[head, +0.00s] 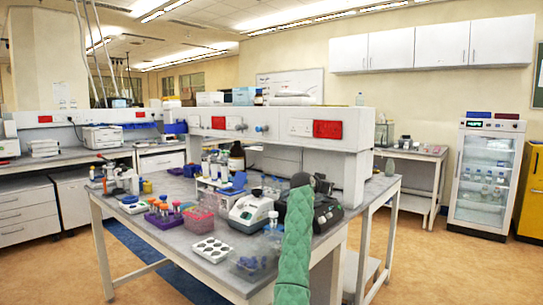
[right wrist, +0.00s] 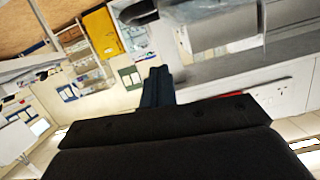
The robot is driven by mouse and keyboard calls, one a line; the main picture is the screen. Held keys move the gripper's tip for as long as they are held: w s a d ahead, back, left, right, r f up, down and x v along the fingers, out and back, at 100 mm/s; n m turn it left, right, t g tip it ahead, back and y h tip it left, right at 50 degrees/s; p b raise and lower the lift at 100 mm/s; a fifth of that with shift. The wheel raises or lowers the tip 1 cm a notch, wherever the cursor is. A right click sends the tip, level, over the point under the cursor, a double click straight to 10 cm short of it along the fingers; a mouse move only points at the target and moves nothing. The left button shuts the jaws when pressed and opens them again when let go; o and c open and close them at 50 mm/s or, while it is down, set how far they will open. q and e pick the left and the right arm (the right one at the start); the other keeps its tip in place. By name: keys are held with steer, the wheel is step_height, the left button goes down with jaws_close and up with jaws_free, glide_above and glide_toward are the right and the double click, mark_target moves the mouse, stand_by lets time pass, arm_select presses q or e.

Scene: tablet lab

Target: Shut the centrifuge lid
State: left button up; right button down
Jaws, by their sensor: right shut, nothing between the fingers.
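My right arm in its green sleeve rises from the bottom of the head view, and its dark gripper (head: 313,183) is above the bench near the devices. In the right wrist view the two dark fingers (right wrist: 157,86) are together with nothing between them. A black bench device (head: 327,212), perhaps the centrifuge, is partly hidden behind my right arm. My left gripper is not in view.
The grey bench (head: 180,190) holds a white plate with dark wells (head: 210,249), a pink rack (head: 199,222), a purple tube rack (head: 164,217) and a clear box of blue-capped items (head: 250,262). A raised white shelf unit (head: 358,137) bounds the bench behind.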

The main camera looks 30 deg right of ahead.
mark_target(330, 199)
steer(key=f, duration=0.1)
steer(key=s+f+m+b, duration=0.1)
steer(key=f, duration=0.1)
steer(key=shift+d, duration=0.2)
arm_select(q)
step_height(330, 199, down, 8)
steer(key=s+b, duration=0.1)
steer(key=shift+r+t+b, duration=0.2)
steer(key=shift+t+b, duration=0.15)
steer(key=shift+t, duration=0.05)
arm_select(e)
steer(key=shift+s+d+f+m+t, duration=0.15)
steer(key=shift+f+m+t, duration=0.1)
steer(key=shift+f, duration=0.3)
steer(key=shift+s+a+f+m+t, duration=0.15)
steer(key=shift+f+m, duration=0.1)
steer(key=shift+f, duration=0.3)
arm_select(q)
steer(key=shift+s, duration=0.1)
arm_select(e)
steer(key=shift+d+f, duration=0.1)
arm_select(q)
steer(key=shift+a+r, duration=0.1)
